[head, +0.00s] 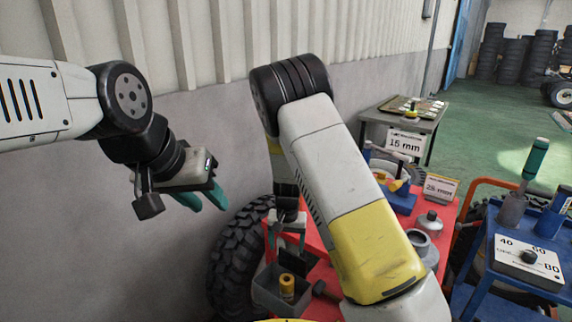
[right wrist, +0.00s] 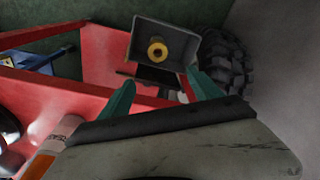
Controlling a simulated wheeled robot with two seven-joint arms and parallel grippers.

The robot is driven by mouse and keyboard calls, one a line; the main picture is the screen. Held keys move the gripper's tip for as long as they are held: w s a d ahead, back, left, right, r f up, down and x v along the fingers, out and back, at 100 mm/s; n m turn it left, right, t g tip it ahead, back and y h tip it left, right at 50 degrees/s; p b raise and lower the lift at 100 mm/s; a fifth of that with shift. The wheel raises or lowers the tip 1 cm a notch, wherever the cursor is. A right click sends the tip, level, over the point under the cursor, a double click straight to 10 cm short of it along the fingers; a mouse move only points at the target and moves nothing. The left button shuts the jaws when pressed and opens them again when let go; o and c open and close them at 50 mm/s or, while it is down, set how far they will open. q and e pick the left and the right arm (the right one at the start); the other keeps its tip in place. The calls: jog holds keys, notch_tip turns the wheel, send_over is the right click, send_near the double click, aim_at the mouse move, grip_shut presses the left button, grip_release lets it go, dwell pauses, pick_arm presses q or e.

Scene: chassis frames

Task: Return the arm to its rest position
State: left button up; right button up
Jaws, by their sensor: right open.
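My right arm (head: 335,180) reaches from the bottom right up to a bent elbow and down toward the red cart. My right gripper (head: 287,240) hangs just above a small grey bin (head: 262,292). In the right wrist view its teal fingers (right wrist: 160,80) are apart with nothing between them. A yellow ring-shaped part (head: 287,287) stands in the bin; it also shows in the right wrist view (right wrist: 158,50), beyond the fingertips. My left gripper (head: 208,203) is in the air before the wall at left, its teal fingers apart and empty.
The red cart (head: 318,307) carries metal parts and a 25 mm sign (head: 440,187). A large tyre (head: 236,255) stands beside it by the wall. A blue cart (head: 480,300) is at right. A grey table (head: 430,122) stands behind; green floor (head: 480,130) is open beyond.

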jog(key=s+d+r+t+y, duration=0.1)
jog(key=s+d+r, duration=0.15)
jog(key=r, duration=0.55)
jog(key=s+d+r+y, duration=0.15)
jog(key=s+r, duration=0.25)
jog(key=r, duration=0.4)
jog(key=s+d+r+t+y, duration=0.1)
jog(key=s+d+r, duration=0.15)
jog(key=r, duration=0.55)
jog(key=s+d+r+n+t, duration=0.1)
jog(key=s+d+r, duration=0.3)
jog(key=s, duration=0.4)
jog(key=s+d+r+t+h, duration=0.1)
jog(key=s+d+r, duration=0.3)
jog(key=s+r, duration=0.2)
jog(key=shift+s+n+t, duration=0.4)
jog(key=shift+s, duration=0.8)
